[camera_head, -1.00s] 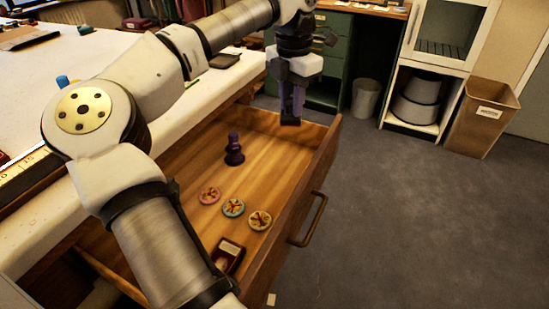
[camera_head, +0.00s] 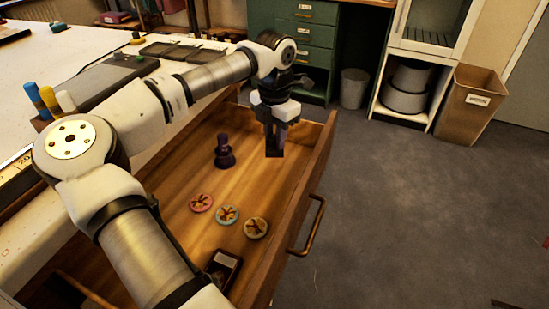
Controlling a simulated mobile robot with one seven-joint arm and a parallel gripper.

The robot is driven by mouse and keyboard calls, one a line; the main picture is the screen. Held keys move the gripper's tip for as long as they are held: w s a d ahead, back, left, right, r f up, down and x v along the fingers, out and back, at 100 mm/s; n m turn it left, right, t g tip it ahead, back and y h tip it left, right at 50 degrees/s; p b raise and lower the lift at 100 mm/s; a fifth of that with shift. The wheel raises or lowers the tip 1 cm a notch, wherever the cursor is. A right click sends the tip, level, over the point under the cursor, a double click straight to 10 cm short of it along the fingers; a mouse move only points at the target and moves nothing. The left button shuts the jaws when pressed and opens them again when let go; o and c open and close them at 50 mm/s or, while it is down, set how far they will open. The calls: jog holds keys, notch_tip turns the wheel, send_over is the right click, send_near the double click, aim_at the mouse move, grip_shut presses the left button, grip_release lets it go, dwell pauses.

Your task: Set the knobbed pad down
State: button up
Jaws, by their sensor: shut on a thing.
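My gripper (camera_head: 276,133) points straight down over the far right part of the open wooden drawer (camera_head: 178,188). It is shut on a small dark block, the knobbed pad (camera_head: 274,153), at the fingertips. The fingers hide most of its upper part. The pad is low inside the drawer, close to the floor; I cannot tell whether it touches.
Three round patterned discs (camera_head: 201,203), (camera_head: 227,215), (camera_head: 255,228) lie nearer. The drawer's handled front wall (camera_head: 305,190) is close on the right.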

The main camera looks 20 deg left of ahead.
jog(key=shift+f, duration=3.7)
jog(key=shift+f, duration=0.1)
jog(key=o, duration=0.9)
notch_tip(320, 180, up, 12)
jog(key=shift+r, duration=0.15)
